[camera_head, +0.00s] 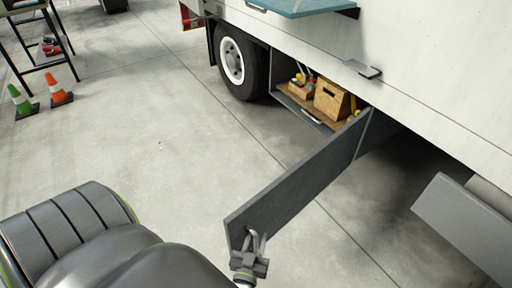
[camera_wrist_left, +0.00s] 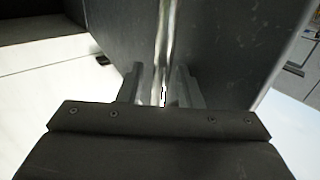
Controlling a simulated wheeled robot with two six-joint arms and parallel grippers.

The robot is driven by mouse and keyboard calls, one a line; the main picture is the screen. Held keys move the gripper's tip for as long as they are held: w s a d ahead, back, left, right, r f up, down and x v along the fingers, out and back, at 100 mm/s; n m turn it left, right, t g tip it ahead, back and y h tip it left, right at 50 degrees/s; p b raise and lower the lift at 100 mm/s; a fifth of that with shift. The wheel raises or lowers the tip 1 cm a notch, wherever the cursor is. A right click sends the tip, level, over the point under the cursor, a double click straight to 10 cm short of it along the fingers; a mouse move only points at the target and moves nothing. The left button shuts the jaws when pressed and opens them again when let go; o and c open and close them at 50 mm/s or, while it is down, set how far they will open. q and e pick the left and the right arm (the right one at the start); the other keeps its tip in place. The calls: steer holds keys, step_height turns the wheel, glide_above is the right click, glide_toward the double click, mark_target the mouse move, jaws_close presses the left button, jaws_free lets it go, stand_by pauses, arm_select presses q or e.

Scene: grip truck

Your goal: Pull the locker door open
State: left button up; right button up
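The locker door (camera_head: 295,190) is a long dark grey panel swung well out from the truck's side, its far end by the locker opening. Its metal handle (camera_head: 256,239) is near the door's free end. My left gripper (camera_head: 249,262) is at this handle, with its two fingers on either side of the bar. In the left wrist view the gripper (camera_wrist_left: 162,88) appears shut on the shiny handle (camera_wrist_left: 165,35), in front of the dark door face (camera_wrist_left: 225,50). The exact finger contact is partly hidden. My right gripper is not in view.
The open locker (camera_head: 300,108) holds a wooden box (camera_head: 332,100) and other small items. A truck wheel (camera_head: 236,62) stands left of it. A grey panel (camera_head: 468,228) juts out at the right. Cones (camera_head: 58,88) stand far left. The concrete floor left of the door is clear.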

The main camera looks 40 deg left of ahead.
arm_select(q)
steer(key=shift+s, duration=0.1)
steer(key=v, duration=0.7)
steer(key=shift+p, duration=0.35)
steer(key=shift+s+d+f, duration=0.1)
steer(key=shift+d, duration=0.05)
steer(key=s+f+m+g+h+p, duration=0.1)
steer(key=s+f+m+g+h, duration=0.15)
steer(key=f, duration=0.45)
steer(key=s+f+m+g+h+p, duration=0.1)
steer(key=s+f+g+h, duration=0.3)
steer(key=f, duration=0.4)
steer(key=s+a+f+g, duration=0.3)
steer(key=s+g, duration=0.1)
steer(key=s, duration=0.4)
steer(key=s+a+f+g+p, duration=0.1)
steer(key=s+a+f+g, duration=0.2)
steer(key=s, duration=0.5)
steer(key=shift+s+a+f+m+g+p, duration=0.15)
steer(key=shift+s+f+m+g+p, duration=0.25)
steer(key=shift+f+g, duration=0.35)
